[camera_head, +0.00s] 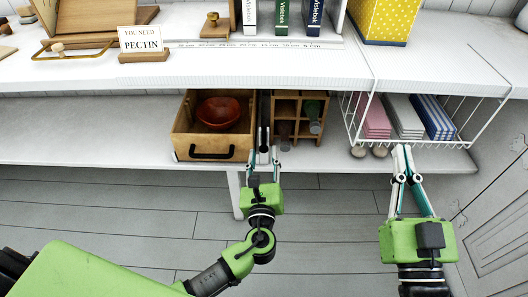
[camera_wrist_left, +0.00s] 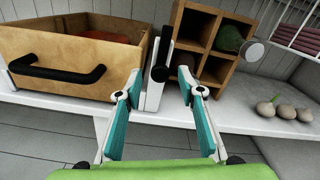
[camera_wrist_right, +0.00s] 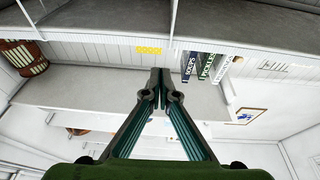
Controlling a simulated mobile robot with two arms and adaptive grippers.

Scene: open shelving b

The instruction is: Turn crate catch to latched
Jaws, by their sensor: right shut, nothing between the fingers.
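The crate (camera_head: 185,143) is a tan wooden box with a black handle on the lower shelf, and it also fills the upper left of the left wrist view (camera_wrist_left: 60,108). What looks like its catch, a black lever with a round knob (camera_wrist_left: 160,73), stands nearly upright on a white post at the crate's right side. My left gripper (camera_head: 263,152) is open, its fingertips on either side of the knob in the left wrist view. I cannot tell whether they touch it. My right gripper (camera_head: 403,150) is shut and empty, in front of the wire basket.
A reddish bowl (camera_head: 220,114) sits in the crate. A wooden cubby rack (camera_head: 301,97) with bottles stands close to the right. A white wire basket (camera_head: 455,143) with folded cloths hangs under the upper shelf, with round bulbs (camera_head: 368,151) below. The floor in front is clear.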

